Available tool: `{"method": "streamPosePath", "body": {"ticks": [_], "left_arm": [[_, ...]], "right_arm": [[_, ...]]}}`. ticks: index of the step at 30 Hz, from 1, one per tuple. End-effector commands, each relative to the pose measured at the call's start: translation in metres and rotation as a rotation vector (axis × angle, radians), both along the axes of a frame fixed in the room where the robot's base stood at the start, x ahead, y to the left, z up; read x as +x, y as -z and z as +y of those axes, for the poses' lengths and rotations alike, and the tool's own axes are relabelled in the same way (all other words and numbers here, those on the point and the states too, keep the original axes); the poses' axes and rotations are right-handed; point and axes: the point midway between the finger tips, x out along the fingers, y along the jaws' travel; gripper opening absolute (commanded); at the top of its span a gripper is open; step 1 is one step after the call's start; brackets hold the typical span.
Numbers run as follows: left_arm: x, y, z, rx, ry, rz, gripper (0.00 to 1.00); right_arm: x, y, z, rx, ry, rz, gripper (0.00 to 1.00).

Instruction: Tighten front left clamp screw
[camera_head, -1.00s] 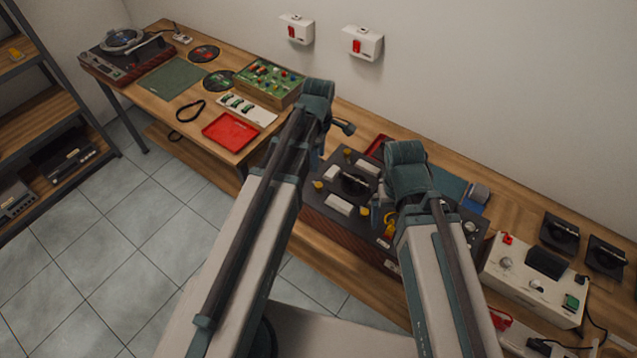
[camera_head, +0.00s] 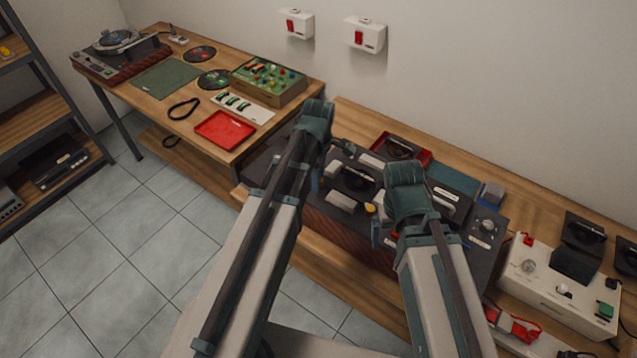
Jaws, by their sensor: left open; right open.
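A dark deck unit (camera_head: 345,225) with a wood-toned front stands on the bench in the middle. On its top are white blocks (camera_head: 341,201), a black round part (camera_head: 352,177) and a small yellow clamp screw (camera_head: 370,207). Other clamp screws are not visible; my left arm covers the unit's left part, so I cannot tell the front left screw apart. My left gripper (camera_head: 342,146) is open above the unit's back left, partly hidden by its wrist. My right gripper (camera_head: 381,235) is open, low over the unit's front and right of the yellow screw, mostly hidden by its wrist.
A red tray (camera_head: 423,163) with a black part stands behind the unit. A white control box (camera_head: 560,283) stands at the right. The left table holds a red tray (camera_head: 224,130), a green component box (camera_head: 268,82) and a turntable (camera_head: 121,58). Wall switches (camera_head: 365,34) hang above.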

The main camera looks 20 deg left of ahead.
Motion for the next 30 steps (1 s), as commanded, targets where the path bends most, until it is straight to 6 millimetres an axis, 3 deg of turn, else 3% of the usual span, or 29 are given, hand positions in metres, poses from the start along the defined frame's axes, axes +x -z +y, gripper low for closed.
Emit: {"method": "streamPosePath", "body": {"ticks": [8, 18, 19, 30], "left_arm": [[0.0, 0.0013, 0.0, 0.0, 0.0, 0.0, 0.62], [0.0, 0.0013, 0.0, 0.0, 0.0, 0.0, 0.03], [0.0, 0.0013, 0.0, 0.0, 0.0, 0.0, 0.0], [0.0, 0.0014, 0.0, 0.0, 0.03, 0.0, 0.0]], "right_arm": [[0.0, 0.0013, 0.0, 0.0, 0.0, 0.0, 1.0], [0.0, 0.0013, 0.0, 0.0, 0.0, 0.0, 1.0], [0.0, 0.0013, 0.0, 0.0, 0.0, 0.0, 1.0], [0.0, 0.0014, 0.0, 0.0, 0.0, 0.0, 1.0]]}}
